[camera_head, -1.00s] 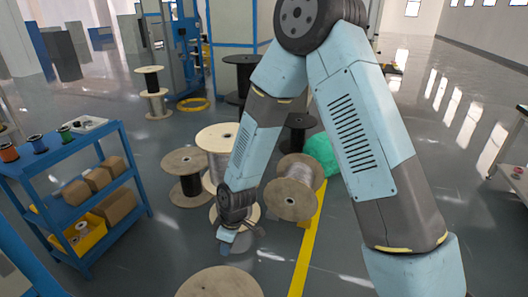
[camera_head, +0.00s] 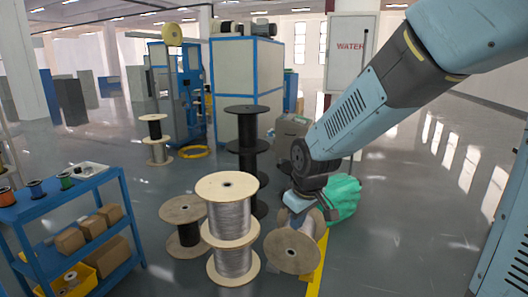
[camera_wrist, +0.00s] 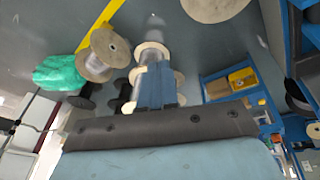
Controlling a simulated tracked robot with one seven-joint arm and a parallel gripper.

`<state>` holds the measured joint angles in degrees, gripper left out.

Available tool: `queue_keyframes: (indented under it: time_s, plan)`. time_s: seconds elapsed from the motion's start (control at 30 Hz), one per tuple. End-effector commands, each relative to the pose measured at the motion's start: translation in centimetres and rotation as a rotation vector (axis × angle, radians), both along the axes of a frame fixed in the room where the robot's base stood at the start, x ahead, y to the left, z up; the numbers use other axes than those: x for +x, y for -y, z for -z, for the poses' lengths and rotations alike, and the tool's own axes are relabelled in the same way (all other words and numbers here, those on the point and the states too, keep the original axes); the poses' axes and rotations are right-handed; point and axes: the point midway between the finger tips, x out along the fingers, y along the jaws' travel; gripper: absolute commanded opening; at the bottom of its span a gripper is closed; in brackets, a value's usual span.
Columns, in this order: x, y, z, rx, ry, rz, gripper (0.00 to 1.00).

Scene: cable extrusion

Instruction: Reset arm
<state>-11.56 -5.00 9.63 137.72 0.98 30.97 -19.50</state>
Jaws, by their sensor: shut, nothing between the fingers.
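My arm reaches in from the upper right of the head view, angled down to the left. My gripper (camera_head: 298,204) hangs at its end, in front of the low spools. It is small there. In the wrist view my gripper's blue fingers (camera_wrist: 155,85) lie together, with nothing held between them. They cover part of a stack of wire spools behind them. A wooden spool lying on its side (camera_head: 292,250) shows just below my gripper in the head view; whether they touch I cannot tell.
Two stacked wire spools (camera_head: 228,228) stand left of my gripper, with a dark spool stack (camera_head: 247,150) behind. A green bundle (camera_head: 343,198) lies to the right. A blue shelf cart (camera_head: 75,235) stands left. Open floor (camera_head: 410,240) lies at right.

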Motion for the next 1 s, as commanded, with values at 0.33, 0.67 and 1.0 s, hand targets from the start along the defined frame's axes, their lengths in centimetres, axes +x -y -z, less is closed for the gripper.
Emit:
queue_keyframes:
  time_s: [0.33,0.67,1.0]
  plan:
    - [-4.2,6.9,-7.2,0.04,0.077,0.26,0.0]
    - [-10.0,12.1,-12.0,0.103,0.142,0.499,0.0]
    - [-14.7,14.8,-14.1,0.162,0.18,0.658,0.0]
